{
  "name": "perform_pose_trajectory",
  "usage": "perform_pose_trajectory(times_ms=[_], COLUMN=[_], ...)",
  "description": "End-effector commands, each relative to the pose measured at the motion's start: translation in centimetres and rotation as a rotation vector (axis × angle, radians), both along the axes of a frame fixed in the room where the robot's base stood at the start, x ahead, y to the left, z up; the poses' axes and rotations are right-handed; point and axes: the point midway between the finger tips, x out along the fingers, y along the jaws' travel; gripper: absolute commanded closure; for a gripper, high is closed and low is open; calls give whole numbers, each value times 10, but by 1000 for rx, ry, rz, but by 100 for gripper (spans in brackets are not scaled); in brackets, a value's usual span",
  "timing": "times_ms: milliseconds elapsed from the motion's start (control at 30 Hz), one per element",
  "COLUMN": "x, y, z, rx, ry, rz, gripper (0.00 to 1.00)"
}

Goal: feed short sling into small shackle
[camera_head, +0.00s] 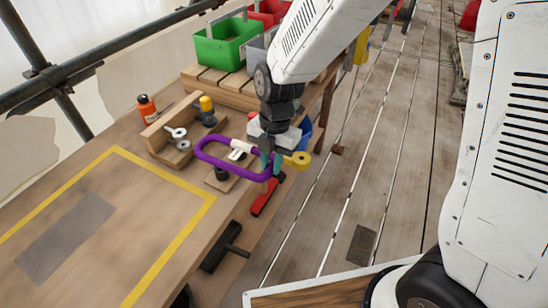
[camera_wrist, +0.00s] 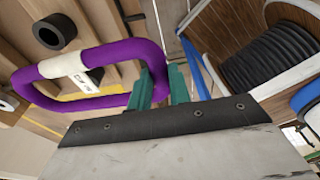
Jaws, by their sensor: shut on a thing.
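My gripper (camera_head: 271,162) is shut on the right end of the short sling (camera_head: 212,163), a purple closed loop with a white sleeve. In the wrist view my gripper's teal fingers (camera_wrist: 163,85) pinch the sling (camera_wrist: 125,52) at its right end. The loop spreads left of the fingers, above the bench, and its label hangs from the white sleeve. Small grey metal fittings (camera_head: 175,133) sit in a wooden holder on the bench, left of the loop and apart from it. They look like shackles, but which one is the small shackle I cannot tell.
An orange bottle (camera_head: 147,107) stands behind the holder. Green (camera_head: 226,45) and red bins stand on a wooden crate at the back. A yellow ring (camera_head: 297,159) is right of my gripper. A black cable spool (camera_wrist: 268,62) shows in the wrist view.

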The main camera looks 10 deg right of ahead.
Motion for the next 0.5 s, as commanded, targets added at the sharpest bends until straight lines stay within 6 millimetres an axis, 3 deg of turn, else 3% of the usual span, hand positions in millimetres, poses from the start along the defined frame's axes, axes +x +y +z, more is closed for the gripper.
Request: perform_pose_trajectory(times_ms=[500], x=[10], y=[10], z=[-21], rx=[0], ry=[0], rz=[-5], gripper=[100])
